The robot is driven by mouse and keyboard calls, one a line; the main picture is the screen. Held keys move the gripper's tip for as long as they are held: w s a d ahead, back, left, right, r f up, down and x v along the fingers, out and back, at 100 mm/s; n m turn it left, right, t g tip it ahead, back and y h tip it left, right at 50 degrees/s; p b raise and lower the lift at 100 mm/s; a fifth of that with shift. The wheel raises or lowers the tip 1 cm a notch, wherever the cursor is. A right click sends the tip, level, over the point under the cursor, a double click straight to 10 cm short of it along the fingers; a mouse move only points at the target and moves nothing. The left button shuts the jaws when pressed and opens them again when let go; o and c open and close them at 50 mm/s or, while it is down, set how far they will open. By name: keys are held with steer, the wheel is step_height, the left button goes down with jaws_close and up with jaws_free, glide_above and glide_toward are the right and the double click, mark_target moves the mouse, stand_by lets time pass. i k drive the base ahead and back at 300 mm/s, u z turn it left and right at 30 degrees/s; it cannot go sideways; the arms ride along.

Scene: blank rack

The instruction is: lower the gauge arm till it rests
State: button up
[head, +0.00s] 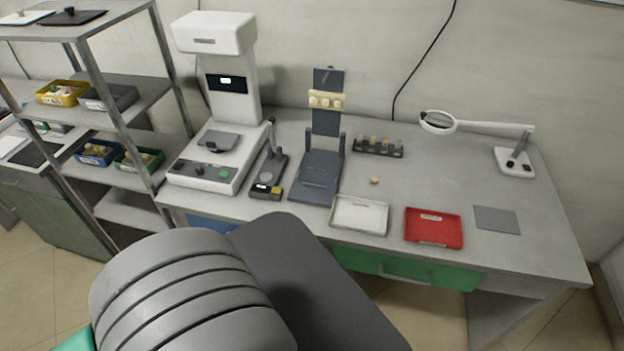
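A small dark gauge (267,179) stands on the grey workbench (430,175), between the white machine and a dark stand. It has a small lit display and a yellow part on its front. A thin dark lever, which looks like the gauge arm (271,137), rises steeply from it and ends in a small knob. The arm is raised, not lying flat. My gripper is not in view; only large grey links of my own arm fill the lower left and middle.
A tall white machine (216,45) stands left of the gauge. The dark stand (320,170) is close on its right. A white tray (359,215), a red tray (433,228) and a magnifier lamp (515,160) are further right. A shelf rack (105,80) is at left.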

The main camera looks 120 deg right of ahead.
mark_target(270, 135)
steer(key=z, duration=4.2)
steer(key=k, duration=0.55)
steer(key=u, duration=1)
steer(key=i, duration=1.35)
steer(key=z, duration=0.3)
